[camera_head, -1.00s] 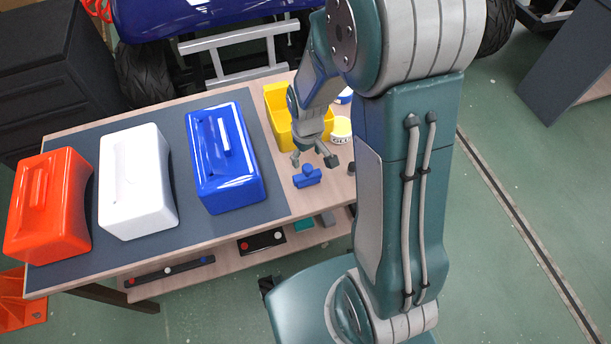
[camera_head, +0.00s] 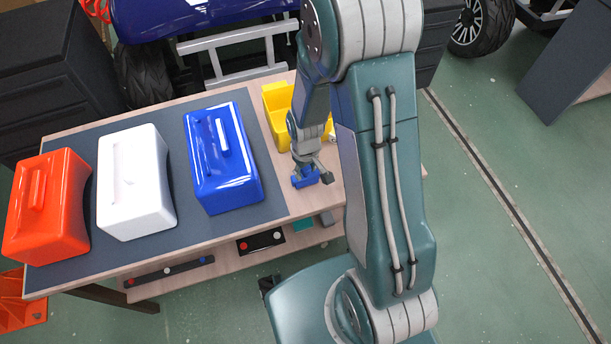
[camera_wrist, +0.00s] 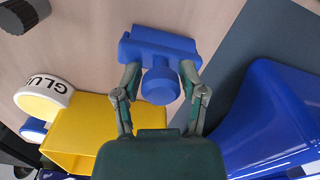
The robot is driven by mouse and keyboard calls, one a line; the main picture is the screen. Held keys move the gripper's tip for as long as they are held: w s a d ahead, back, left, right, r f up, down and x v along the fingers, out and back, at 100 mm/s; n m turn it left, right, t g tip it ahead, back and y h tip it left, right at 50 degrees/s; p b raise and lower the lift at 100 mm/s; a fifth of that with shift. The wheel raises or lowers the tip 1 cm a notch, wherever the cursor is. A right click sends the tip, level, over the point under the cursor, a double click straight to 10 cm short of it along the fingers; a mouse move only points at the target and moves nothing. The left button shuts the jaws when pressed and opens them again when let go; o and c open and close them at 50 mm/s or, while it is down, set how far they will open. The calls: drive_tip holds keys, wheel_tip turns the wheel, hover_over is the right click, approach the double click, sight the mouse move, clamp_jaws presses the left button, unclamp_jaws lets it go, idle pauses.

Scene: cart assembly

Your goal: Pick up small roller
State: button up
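A blue piece (camera_head: 308,177) with a bar-shaped body and a round knob lies on the light wood part of the table. It fits the small roller best, though I cannot be sure. In the wrist view, the blue piece (camera_wrist: 160,55) is at top centre, its knob towards me. My gripper (camera_head: 313,172) is lowered over it. In the wrist view, the fingers of my gripper (camera_wrist: 161,76) are spread, one on each side of the knob. Small gaps seem to show, and I cannot tell whether either finger touches it.
A yellow bin (camera_head: 281,103) stands behind my gripper, with a white glue container (camera_wrist: 47,95) beside it. A blue box (camera_head: 222,185), a white box (camera_head: 135,205) and an orange box (camera_head: 45,225) stand left on the dark mat. A dark round part (camera_wrist: 25,12) lies nearby.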

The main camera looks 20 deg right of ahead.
clamp_jaws()
